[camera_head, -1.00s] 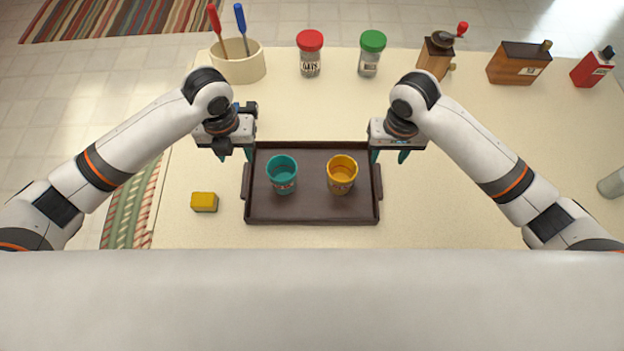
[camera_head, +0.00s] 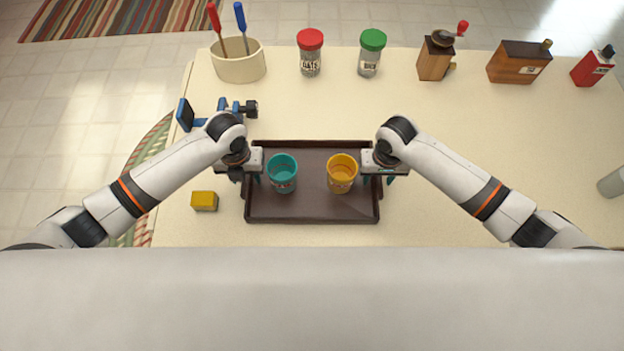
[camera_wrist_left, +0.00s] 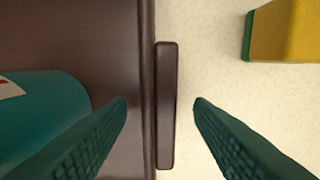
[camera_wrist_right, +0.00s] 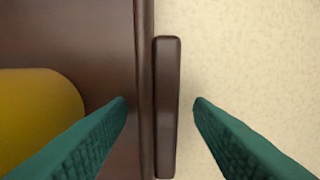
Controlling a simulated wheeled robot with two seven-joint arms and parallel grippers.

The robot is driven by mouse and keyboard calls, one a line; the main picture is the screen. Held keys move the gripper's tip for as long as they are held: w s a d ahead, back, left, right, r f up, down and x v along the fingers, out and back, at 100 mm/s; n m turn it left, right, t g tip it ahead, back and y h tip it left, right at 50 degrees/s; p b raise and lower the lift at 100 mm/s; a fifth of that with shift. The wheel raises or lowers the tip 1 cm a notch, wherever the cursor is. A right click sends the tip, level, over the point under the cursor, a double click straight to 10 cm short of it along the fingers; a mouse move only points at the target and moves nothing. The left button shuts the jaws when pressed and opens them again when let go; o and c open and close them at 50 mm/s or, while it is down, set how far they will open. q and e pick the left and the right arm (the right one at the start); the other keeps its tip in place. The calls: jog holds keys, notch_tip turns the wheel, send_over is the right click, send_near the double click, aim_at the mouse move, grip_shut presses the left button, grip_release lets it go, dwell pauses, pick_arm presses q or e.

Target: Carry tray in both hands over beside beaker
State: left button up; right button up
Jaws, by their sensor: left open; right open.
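The dark brown tray (camera_head: 312,208) lies on the table. It holds a teal cup (camera_head: 283,174) on the left and an orange-yellow cup (camera_head: 342,174) on the right. My left gripper (camera_head: 251,179) is open at the tray's left end. In the left wrist view its fingers stand either side of the tray handle (camera_wrist_left: 166,120), apart from it. My right gripper (camera_head: 384,177) is open at the right end, its fingers likewise astride the other handle (camera_wrist_right: 166,120). A pale grey cylinder (camera_head: 612,183) is cut off at the right edge; I cannot tell if it is the beaker.
A yellow sponge-like block (camera_head: 204,201) lies left of the tray. A blue and black device (camera_head: 215,113) stands behind my left arm. A crock (camera_head: 239,66), two jars, a grinder (camera_head: 436,58), a wooden box and a red bottle line the back.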

pick_arm(q)
grip_shut()
pick_arm(e)
grip_shut()
pick_arm(q)
jog(key=shift+r, duration=0.1)
pick_arm(e)
jog(key=shift+r, duration=0.1)
